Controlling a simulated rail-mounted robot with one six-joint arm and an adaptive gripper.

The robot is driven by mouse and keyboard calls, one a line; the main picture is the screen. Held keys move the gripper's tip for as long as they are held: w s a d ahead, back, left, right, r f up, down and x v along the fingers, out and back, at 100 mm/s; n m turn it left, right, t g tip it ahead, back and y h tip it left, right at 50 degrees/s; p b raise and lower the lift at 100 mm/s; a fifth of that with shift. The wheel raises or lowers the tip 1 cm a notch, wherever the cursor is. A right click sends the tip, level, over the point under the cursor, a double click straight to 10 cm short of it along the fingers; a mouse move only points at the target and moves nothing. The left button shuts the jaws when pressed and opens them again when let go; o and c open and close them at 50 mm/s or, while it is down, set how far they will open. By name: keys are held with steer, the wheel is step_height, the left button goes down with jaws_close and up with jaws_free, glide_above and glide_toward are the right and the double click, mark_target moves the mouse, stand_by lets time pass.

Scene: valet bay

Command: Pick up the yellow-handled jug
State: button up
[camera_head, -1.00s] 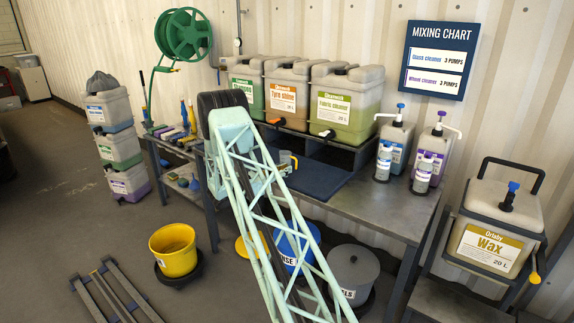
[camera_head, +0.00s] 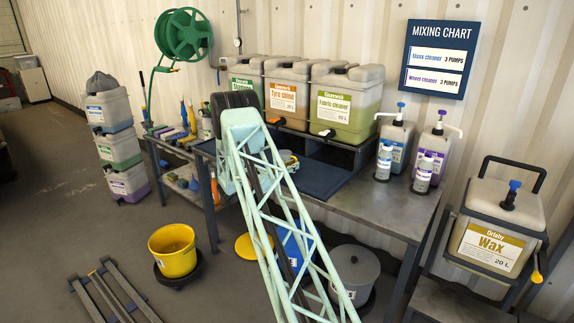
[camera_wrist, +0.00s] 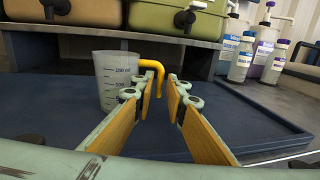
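The jug (camera_wrist: 112,82) is a clear, graduated beaker with a yellow handle (camera_wrist: 158,68). It stands upright on the dark blue mat (camera_wrist: 215,121) in the wrist view, left of centre. My gripper (camera_wrist: 164,80) is open, its two tan-padded fingers pointing toward the handle. The handle's hanging end shows in the gap between the fingertips, and the left finger overlaps the jug's lower right side. I cannot tell whether either finger touches it. In the head view my arm largely hides the gripper and jug.
Large jerrycans (camera_head: 345,104) stand on a shelf behind the mat. Pump bottles (camera_head: 432,150) stand to the right on the bench (camera_head: 385,205). A Wax container (camera_head: 497,215) is farther right. A yellow bucket (camera_head: 174,250) is on the floor at left.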

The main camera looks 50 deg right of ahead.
steer(key=shift+d, duration=0.3)
stand_by(0.4)
jaws_close()
steer(key=shift+r, duration=0.4)
steer(key=shift+r+p, duration=0.5)
steer(key=shift+r, duration=0.85)
steer(key=shift+a+r, duration=0.1)
steer(key=shift+a, duration=0.05)
steer(key=s+a+p, duration=0.1)
steer(key=s+a, duration=0.1)
steer(key=a, duration=0.5)
steer(key=s+a+r+p, duration=0.1)
steer(key=s+a, duration=0.1)
steer(key=a, duration=0.5)
steer(key=shift+s+a+r, duration=0.15)
steer(key=shift+s+a, duration=0.1)
steer(key=shift+a, duration=0.15)
